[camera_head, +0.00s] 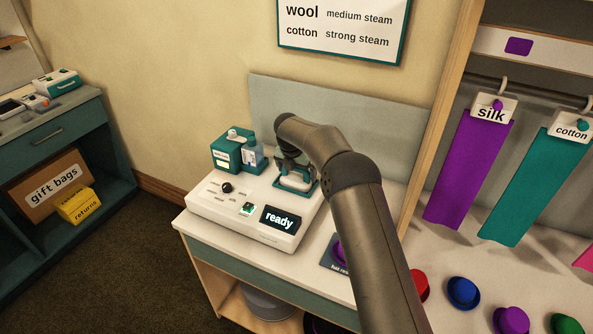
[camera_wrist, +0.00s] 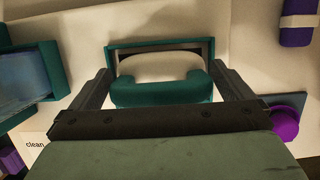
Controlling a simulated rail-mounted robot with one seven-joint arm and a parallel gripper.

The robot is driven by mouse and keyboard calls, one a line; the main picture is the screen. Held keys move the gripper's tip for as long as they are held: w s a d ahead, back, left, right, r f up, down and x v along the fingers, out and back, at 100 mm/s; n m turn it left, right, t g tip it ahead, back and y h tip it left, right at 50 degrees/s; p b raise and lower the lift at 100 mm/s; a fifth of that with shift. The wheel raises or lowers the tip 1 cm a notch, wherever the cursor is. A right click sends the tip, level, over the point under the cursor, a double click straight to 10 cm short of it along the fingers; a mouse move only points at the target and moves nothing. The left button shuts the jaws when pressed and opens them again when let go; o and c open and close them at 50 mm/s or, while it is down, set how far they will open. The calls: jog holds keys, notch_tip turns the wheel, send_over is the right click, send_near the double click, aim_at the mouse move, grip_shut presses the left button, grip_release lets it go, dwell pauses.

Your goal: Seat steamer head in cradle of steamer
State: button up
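The steamer (camera_head: 250,232) is a white box with a lit "ready" display, standing on a counter. At its back right is a teal frame-like cradle (camera_head: 309,190). A rounded white part (camera_head: 291,181), which looks like the steamer head, shows at the cradle. In the wrist view the white part (camera_wrist: 160,68) lies between the teal back frame and a teal U-shaped front piece (camera_wrist: 165,93). I cannot tell how deep it sits. My gripper (camera_wrist: 161,68) is right above, its fingers wide apart on either side of these parts, with no clear contact.
A teal tank unit (camera_head: 226,155) stands on the steamer's back left. A purple hat (camera_head: 338,254) rests on a dark pad right of the steamer. Several coloured hats, one blue (camera_head: 462,292), lie further right, below hanging cloths (camera_head: 470,175). A grey panel (camera_head: 350,110) stands behind.

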jog(key=b+v, duration=0.2)
jog(key=v, duration=1.5)
jog(key=shift+r, duration=0.3)
jog(key=s+d+r+m+g, duration=0.1)
jog(key=s+d+r+m, duration=0.1)
jog(key=s+d+m, duration=0.8)
jog(key=s+d+r+m, duration=0.1)
jog(key=s+d+m, duration=0.6)
jog(key=s, duration=0.6)
jog(key=s+d+f+m, duration=0.2)
jog(key=s+m, duration=0.3)
jog(key=s, duration=0.2)
jog(key=s+d+f+m, duration=0.2)
jog(key=s+f+m, duration=0.1)
jog(key=s+m, duration=0.2)
jog(key=s+d+f+m+g+y, duration=0.1)
jog(key=s+d+f+m, duration=0.1)
jog(key=s, duration=0.8)
jog(key=f+m, duration=0.1)
jog(key=m, duration=0.1)
jog(key=shift+m, duration=0.4)
